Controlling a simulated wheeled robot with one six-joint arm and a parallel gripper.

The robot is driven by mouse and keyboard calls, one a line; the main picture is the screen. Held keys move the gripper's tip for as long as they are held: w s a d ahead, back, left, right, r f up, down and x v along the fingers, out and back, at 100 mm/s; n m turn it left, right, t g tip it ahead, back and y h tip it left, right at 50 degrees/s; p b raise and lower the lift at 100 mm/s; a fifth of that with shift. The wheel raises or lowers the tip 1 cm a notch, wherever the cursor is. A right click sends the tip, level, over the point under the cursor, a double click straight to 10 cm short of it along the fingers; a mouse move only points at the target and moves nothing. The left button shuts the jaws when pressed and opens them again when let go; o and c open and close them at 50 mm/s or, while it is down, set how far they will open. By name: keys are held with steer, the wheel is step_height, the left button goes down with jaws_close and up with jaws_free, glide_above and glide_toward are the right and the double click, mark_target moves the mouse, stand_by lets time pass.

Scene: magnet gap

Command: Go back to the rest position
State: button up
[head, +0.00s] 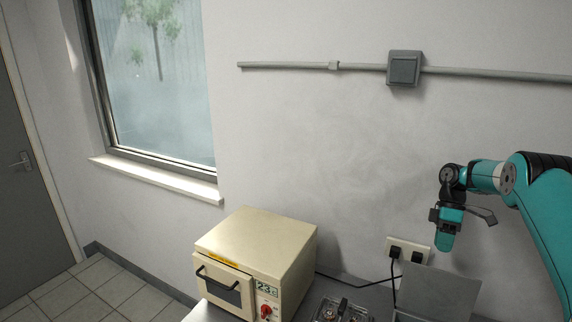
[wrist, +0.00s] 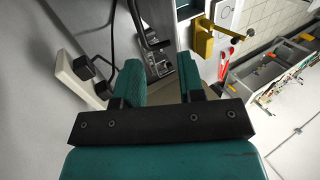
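My gripper (head: 446,232) hangs at the right of the head view, fingers pointing down, in front of the wall and above the counter area. In the wrist view its two teal fingers stand apart with a gap between them (wrist: 162,85). The gripper is open, and I see nothing held in the gap. My teal arm reaches in from the right edge of the head view.
A cream oven (head: 255,245) stands at the lower middle. A grey panel (head: 437,292) rises below my gripper. A wall socket (head: 408,249) with black plugs is close behind it. The wrist view shows a yellow object (wrist: 203,42) and a tray of small items (wrist: 262,72).

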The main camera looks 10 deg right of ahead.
steer(key=s+a+r+m+t+b, duration=0.1)
steer(key=s+a+r+b, duration=0.2)
steer(key=a, duration=0.5)
steer(key=s+a+r+t+b, duration=0.1)
steer(key=s+a+r+b, duration=0.2)
steer(key=a, duration=0.5)
steer(key=s+a+r+m+b, duration=0.15)
steer(key=a+b, duration=0.25)
steer(key=a, duration=0.5)
steer(key=s+a+f+b, duration=0.1)
steer(key=s+a+b, duration=0.1)
steer(key=s, duration=0.6)
steer(key=s+a+f+m+t+b, duration=0.1)
steer(key=s+a+f+b, duration=0.1)
steer(key=s, duration=0.7)
steer(key=s+a+f+t+y+b, duration=0.1)
steer(key=s+a+f+b, duration=0.1)
steer(key=s+a, duration=0.3)
steer(key=s+b, duration=0.1)
steer(key=s, duration=0.2)
steer(key=shift+s+a+b, duration=0.2)
steer(key=shift+a+b, duration=0.15)
steer(key=shift+b, duration=0.05)
